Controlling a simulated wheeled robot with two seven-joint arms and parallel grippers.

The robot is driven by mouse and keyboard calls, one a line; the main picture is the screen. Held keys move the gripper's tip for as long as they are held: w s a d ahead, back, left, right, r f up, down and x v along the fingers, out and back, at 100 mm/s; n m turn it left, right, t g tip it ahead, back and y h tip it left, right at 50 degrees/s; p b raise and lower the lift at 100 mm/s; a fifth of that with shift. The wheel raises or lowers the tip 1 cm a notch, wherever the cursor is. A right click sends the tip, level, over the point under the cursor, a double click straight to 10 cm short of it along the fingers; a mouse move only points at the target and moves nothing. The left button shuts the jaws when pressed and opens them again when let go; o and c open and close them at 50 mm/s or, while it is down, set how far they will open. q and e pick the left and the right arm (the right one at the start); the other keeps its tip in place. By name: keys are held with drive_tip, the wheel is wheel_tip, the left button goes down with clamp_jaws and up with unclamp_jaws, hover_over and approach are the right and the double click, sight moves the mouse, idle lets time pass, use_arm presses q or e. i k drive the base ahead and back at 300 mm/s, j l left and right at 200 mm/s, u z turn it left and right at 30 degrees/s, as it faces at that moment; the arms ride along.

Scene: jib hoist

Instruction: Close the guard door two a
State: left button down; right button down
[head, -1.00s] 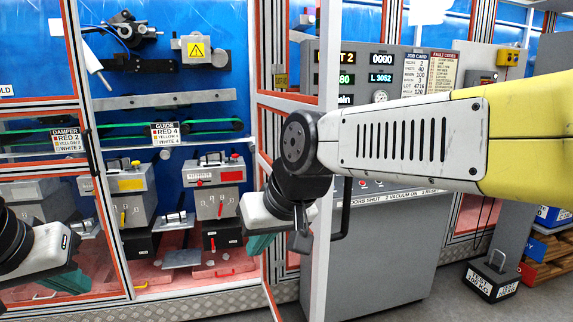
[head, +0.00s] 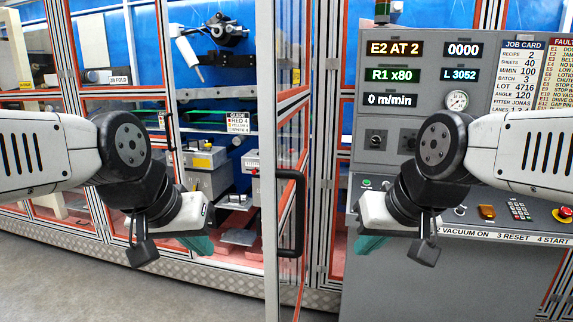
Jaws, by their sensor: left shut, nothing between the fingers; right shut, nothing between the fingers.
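A guard door (head: 271,130) with a pale metal frame stands swung out from the machine, seen almost edge-on in the middle of the head view. Its black bar handle (head: 298,215) faces right. Left of the door, the bay opening (head: 215,60) is uncovered. My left gripper (head: 198,243) has teal fingertips, is shut and empty, and hangs in front of the bay, left of the door. My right gripper (head: 370,243) is shut and empty, right of the handle and in front of the control panel. Neither gripper appears to touch the door.
A grey control cabinet (head: 400,290) with lit displays, buttons and a red stop button (head: 562,214) stands close on the right. Framed guard panels (head: 85,60) run along the left. Grey floor (head: 60,275) is clear at lower left.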

sight(284, 205)
drive_tip(key=l+u, duration=0.1)
drive_tip(key=l, duration=1.5)
